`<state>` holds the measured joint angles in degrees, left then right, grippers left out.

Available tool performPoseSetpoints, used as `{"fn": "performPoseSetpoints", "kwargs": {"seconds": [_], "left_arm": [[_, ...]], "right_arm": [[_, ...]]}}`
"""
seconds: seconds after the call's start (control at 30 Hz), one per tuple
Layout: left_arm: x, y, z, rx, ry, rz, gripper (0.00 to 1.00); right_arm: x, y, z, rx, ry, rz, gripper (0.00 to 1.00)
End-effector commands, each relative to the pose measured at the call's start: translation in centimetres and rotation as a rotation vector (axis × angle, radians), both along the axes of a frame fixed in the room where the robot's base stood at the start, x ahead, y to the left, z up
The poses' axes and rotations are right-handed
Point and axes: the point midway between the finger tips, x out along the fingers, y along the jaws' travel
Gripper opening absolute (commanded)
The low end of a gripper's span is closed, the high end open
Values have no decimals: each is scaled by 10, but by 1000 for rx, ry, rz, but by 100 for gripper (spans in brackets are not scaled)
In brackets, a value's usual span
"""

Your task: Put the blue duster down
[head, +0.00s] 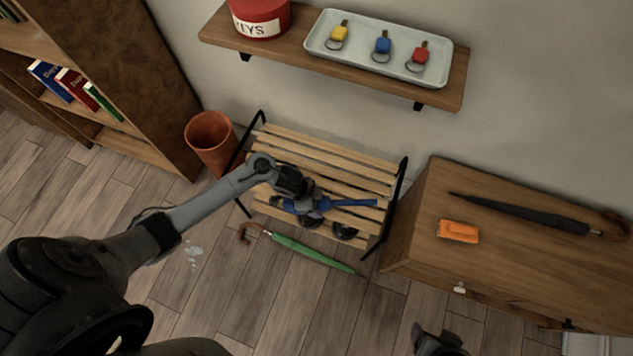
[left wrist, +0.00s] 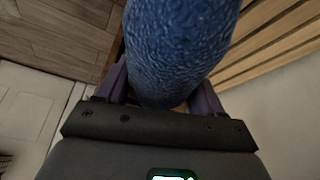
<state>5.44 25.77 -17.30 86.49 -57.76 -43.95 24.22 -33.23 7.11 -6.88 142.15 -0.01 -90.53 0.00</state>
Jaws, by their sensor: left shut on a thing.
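My left gripper (head: 312,212) is over the slatted wooden bench (head: 345,172) and shut on the blue duster (head: 353,203). In the head view the duster's blue length sticks out to the right of the gripper, across the slats. In the left wrist view the textured blue duster (left wrist: 178,45) fills the space between the two fingers. I cannot tell whether the duster touches the bench. A dark part at the bottom edge appears to be my right gripper (head: 437,345); its jaws cannot be made out.
A green umbrella (head: 312,254) lies on the floor before the bench. A terracotta pot (head: 211,140) stands left of it. The wooden cabinet (head: 415,215) at right bears an orange item (head: 458,231) and black umbrella (head: 520,211). A wall shelf (head: 290,58) with a key tray (head: 316,43) is above.

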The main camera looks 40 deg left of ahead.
Motion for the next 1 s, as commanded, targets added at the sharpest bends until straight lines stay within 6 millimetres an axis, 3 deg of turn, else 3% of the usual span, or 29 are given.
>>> {"fn": "performPoseSetpoints", "kwargs": {"seconds": [0.27,0.73,1.0], "left_arm": [[19,26,-23,1,-2,3,35],[69,96,-76,1,-1,3,35],[67,93,-102,0,-1,0,35]], "right_arm": [[0,1,-22,5,0,-4,72],[0,2,-79,8,2,-5,72],[0,1,-91,5,3,-3,72]]}}
